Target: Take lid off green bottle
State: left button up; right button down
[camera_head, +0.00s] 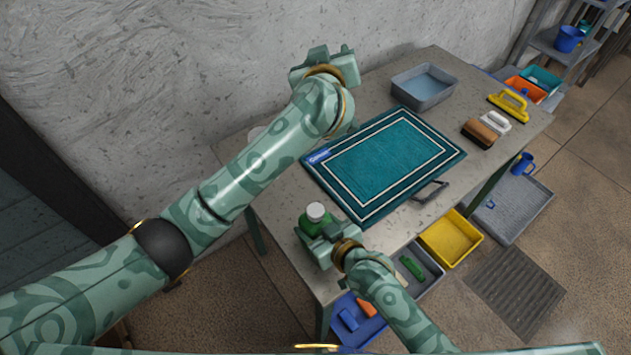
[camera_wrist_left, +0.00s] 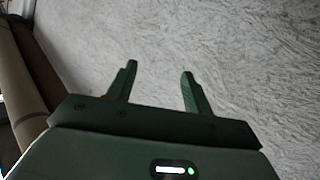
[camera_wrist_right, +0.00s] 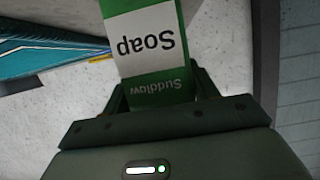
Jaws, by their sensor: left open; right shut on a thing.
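The green bottle (camera_head: 313,224) stands upright at the near left corner of the table, with its white lid (camera_head: 316,211) on top. My right gripper (camera_head: 318,243) is shut on the bottle's body. In the right wrist view the bottle (camera_wrist_right: 150,45) shows a white and green label reading "Soap", between the fingers (camera_wrist_right: 162,95); the lid is out of that view. My left gripper (camera_head: 338,58) is raised near the wall at the table's back left, away from the bottle. In the left wrist view its fingers (camera_wrist_left: 157,85) are apart, with nothing between them.
A teal rug (camera_head: 385,160) covers the middle of the table (camera_head: 285,215). A grey basin of water (camera_head: 424,84), a brown brush (camera_head: 480,133), a white brush (camera_head: 495,122) and a yellow scrubber (camera_head: 509,105) stand beyond it. A yellow tray (camera_head: 450,238) lies below the table edge.

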pick_arm(q)
jog(key=s+a+f+n+g+y, duration=0.2)
jog(key=s+a+f+n+g, duration=0.1)
jog(key=f+g, duration=0.3)
jog(key=n+g, duration=0.1)
jog(key=g, duration=0.9)
send_over(315, 210)
jog(key=shift+h, duration=0.3)
notch_tip(315, 210, down, 9)
jog(key=shift+d+f, duration=0.1)
notch_tip(315, 210, down, 7)
jog(key=shift+f, duration=0.3)
jog(key=c, duration=1)
jog(key=n, duration=0.3)
jog(key=shift+n, duration=0.3)
